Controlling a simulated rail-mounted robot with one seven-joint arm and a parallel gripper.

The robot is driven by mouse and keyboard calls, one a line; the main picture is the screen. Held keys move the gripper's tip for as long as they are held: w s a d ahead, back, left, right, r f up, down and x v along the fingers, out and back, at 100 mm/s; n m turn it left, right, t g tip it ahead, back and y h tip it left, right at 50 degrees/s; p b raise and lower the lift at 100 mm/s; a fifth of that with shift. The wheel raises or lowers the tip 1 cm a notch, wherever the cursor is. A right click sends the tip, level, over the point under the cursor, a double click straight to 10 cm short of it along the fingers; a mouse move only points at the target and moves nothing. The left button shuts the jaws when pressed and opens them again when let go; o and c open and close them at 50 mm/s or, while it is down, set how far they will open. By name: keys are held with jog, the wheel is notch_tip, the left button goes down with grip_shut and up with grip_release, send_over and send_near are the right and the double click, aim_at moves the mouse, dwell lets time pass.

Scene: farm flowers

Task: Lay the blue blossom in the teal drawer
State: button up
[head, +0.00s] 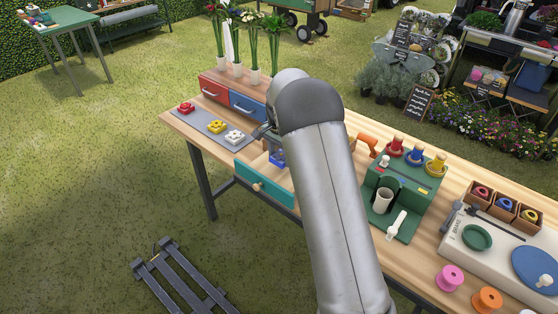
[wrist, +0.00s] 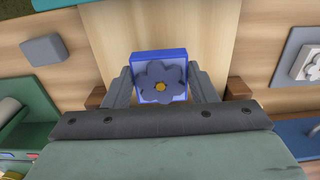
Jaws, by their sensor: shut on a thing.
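The blue blossom (wrist: 160,80), a blue square block with a darker flower and a yellow centre, is between the two fingers of my gripper (wrist: 160,88) in the wrist view. My gripper is shut on it. In the head view the blue blossom (head: 277,160) shows partly beside my arm, over the open teal drawer (head: 264,188). The drawer is pulled out at the table's front, and its pale wooden inside lies beneath the blossom in the wrist view. I cannot tell whether the blossom touches the drawer's bottom. My arm hides part of the drawer.
A red drawer (head: 213,90) and a blue drawer (head: 247,107) stand shut behind. Red (head: 186,108), yellow (head: 217,127) and white (head: 235,137) blossoms lie on a grey mat to the left. A green machine (head: 405,190) stands right of my arm.

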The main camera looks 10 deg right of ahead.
aim_at(279, 157)
jog(key=shift+w+a+f, duration=0.1)
jog(key=shift+w+f, duration=0.15)
jog(key=shift+f, duration=1.55)
jog(key=shift+f, duration=0.1)
jog(key=shift+f, duration=0.15)
jog(key=o, duration=1)
jog(key=shift+c, duration=0.2)
